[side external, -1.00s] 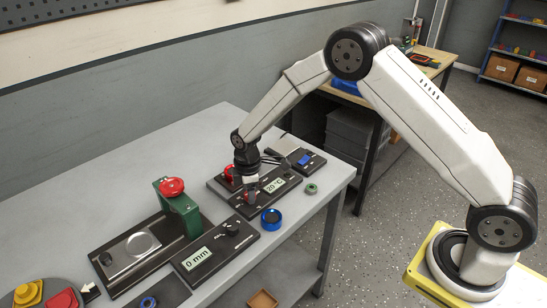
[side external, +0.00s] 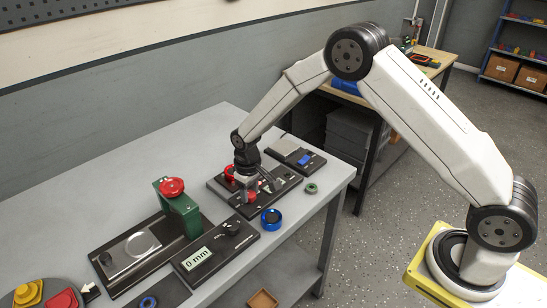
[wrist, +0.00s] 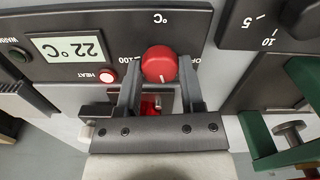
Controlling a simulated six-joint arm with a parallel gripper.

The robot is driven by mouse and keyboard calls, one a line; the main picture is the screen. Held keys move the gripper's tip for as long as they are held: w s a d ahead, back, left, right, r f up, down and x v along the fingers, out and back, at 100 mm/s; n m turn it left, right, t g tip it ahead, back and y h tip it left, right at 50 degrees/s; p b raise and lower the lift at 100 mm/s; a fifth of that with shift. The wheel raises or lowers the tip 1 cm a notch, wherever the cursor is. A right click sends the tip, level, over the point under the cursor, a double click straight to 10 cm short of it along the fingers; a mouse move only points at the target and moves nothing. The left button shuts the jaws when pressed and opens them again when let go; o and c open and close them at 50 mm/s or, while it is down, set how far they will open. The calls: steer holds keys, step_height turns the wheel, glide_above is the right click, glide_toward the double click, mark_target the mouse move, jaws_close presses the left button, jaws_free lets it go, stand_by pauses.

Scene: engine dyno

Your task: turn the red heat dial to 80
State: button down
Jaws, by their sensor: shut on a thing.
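The red heat dial (wrist: 159,64) is a round knob with a white pointer line, on a dark control panel (wrist: 120,20). In the wrist view my gripper (wrist: 161,78) is shut on the dial, one finger on each side. The pointer line faces down in that picture, towards the gripper. The labels "100" and "OFF" are partly covered by the fingers.
A green stand with a red knob (side external: 171,186) and a panel reading 0 mm (side external: 199,258) are left of my gripper. The table's back left (side external: 130,165) is clear.

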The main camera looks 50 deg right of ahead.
mark_target(250, 193)
steer(key=m, duration=0.3)
steer(key=shift+m, duration=0.4)
steer(key=m, duration=0.4)
steer(key=shift+c, duration=1.1)
jaws_free()
steer(key=shift+r, duration=0.1)
steer(key=shift+r, duration=3.8)
